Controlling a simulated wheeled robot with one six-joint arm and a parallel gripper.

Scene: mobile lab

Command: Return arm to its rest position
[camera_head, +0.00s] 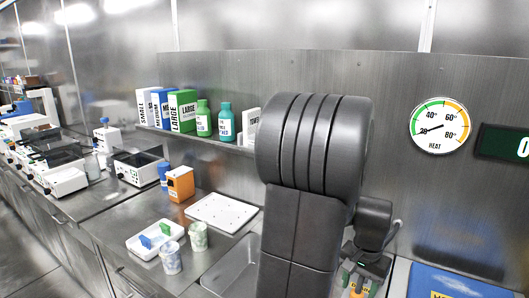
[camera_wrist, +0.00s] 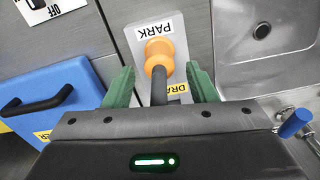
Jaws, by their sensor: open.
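My arm stands large in the middle of the head view and hides part of the wall and counter behind it. My gripper (camera_wrist: 161,85) has two green fingers, spread apart in the wrist view. An orange-knobbed lever (camera_wrist: 159,54) with a dark stem shows between the fingers, with a gap on each side. The lever's plate (camera_wrist: 188,28) carries a PARK label and a partly hidden label starting "DRA". In the head view my gripper (camera_head: 359,278) is low, right of centre, with a bit of orange by its fingers.
A sink (camera_wrist: 285,75) lies right of the lever in the wrist view, with a blue-handled tap (camera_wrist: 297,123). A blue lid (camera_wrist: 75,85) with a black handle lies left. In the head view, bottles and boxes stand on the shelf (camera_head: 220,143); a white tray (camera_head: 140,243) and cups sit left.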

